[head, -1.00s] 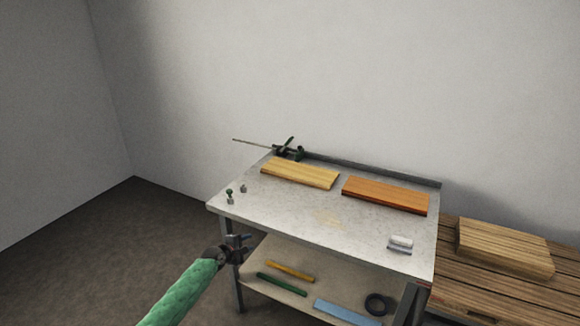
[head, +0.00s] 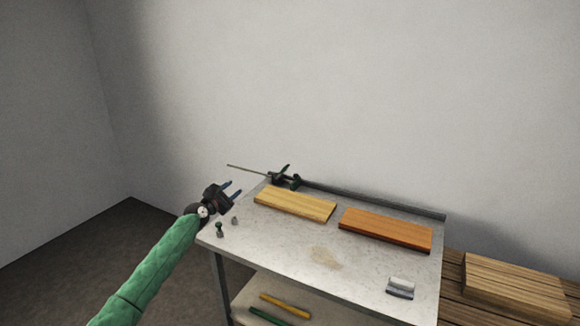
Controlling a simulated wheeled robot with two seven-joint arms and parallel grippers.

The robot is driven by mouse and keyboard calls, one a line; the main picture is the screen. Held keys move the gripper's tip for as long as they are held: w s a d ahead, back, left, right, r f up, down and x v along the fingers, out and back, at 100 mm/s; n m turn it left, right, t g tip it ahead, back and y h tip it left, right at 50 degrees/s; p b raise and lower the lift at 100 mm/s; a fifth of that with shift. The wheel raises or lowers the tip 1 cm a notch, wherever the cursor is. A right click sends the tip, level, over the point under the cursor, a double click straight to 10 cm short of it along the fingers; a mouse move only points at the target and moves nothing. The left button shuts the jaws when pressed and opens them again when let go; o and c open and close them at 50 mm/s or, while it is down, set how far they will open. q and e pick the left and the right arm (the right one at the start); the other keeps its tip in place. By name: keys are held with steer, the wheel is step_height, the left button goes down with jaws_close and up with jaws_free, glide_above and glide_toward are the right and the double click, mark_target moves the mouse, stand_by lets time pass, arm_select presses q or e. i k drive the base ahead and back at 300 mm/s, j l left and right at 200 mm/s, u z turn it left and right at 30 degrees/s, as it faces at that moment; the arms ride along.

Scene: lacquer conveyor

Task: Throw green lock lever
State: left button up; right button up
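A dark clamp-like device with a green lever (head: 284,170) sits at the back left of the metal table, with a thin rod (head: 246,169) sticking out to the left. My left gripper (head: 234,189) is raised at the table's left edge, left of and nearer than the device, and apart from it. Its two fingers point right and are spread, with nothing seen between them. My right gripper is not in view.
Two small knobs (head: 219,230) stand at the front left. A lower shelf holds yellow and green bars. A wooden bench (head: 453,285) with a thick board (head: 515,287) is at right.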

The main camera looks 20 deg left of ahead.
mark_target(276, 180)
steer(key=i+l, duration=0.15)
steer(key=i, duration=1)
